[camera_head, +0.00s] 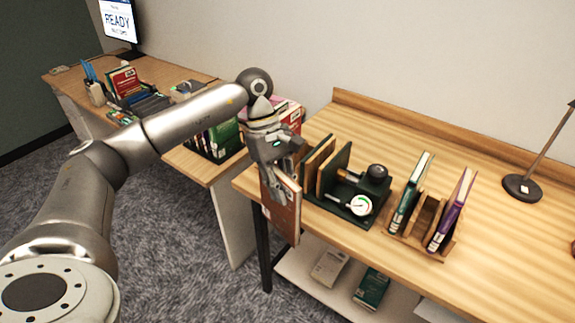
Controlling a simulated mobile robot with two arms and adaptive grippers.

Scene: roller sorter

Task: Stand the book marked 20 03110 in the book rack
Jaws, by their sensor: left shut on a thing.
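My left gripper (279,187) comes in from the left and points down, shut on a reddish-brown book (284,210). The book hangs upright at the near left edge of the right-hand table. Its marking is too small to read. A wooden book rack (433,240) stands on that table to the right. It holds a green book (408,195) at its left and a purple book (449,211) at its right, with a gap between them. The held book is apart from the rack. My right gripper is not in view.
A dark device with a round gauge (361,204) stands between the held book and the rack, beside upright boards (333,170). A lamp (523,187) stands at the right. Books lie on the lower shelf (300,266). The table's back (440,149) is clear.

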